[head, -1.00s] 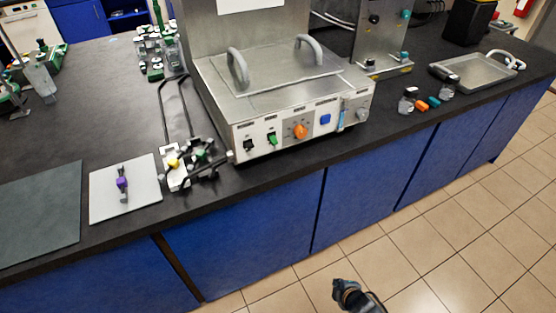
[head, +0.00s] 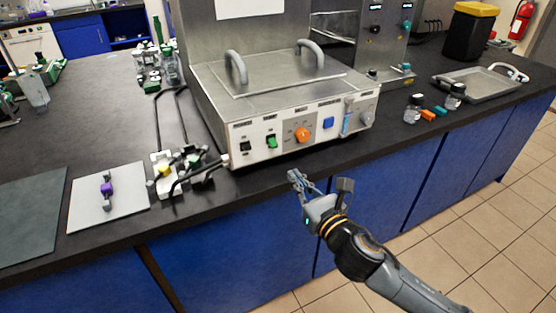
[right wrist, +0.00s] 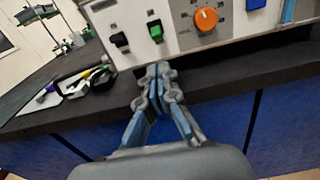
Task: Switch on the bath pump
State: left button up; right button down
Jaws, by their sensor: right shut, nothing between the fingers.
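The steel bath (head: 290,90) stands on the dark bench, its front panel facing me. The panel carries a black switch (head: 245,146), a green switch (head: 271,142), an orange knob (head: 302,134) and a blue button (head: 328,123). The labels above them are too small to read. My right gripper (head: 295,178) is shut and empty, in front of the bench edge and below the panel. In the right wrist view, its closed fingertips (right wrist: 158,70) are just below the green switch (right wrist: 155,30), apparently apart from it. My left gripper is not in view.
A grey plate (head: 90,212) with a purple-handled part is farther left. Small bottles (head: 413,108) and a metal tray (head: 478,85) are to the right. The bench strip before the panel is clear.

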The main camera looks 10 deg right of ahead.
aim_at(273, 143)
jog(key=shift+w, duration=0.15)
jog(key=x, duration=0.9)
jog(key=shift+w+a+f, duration=0.1)
jog(key=shift+w, duration=0.3)
jog(key=shift+p, duration=0.3)
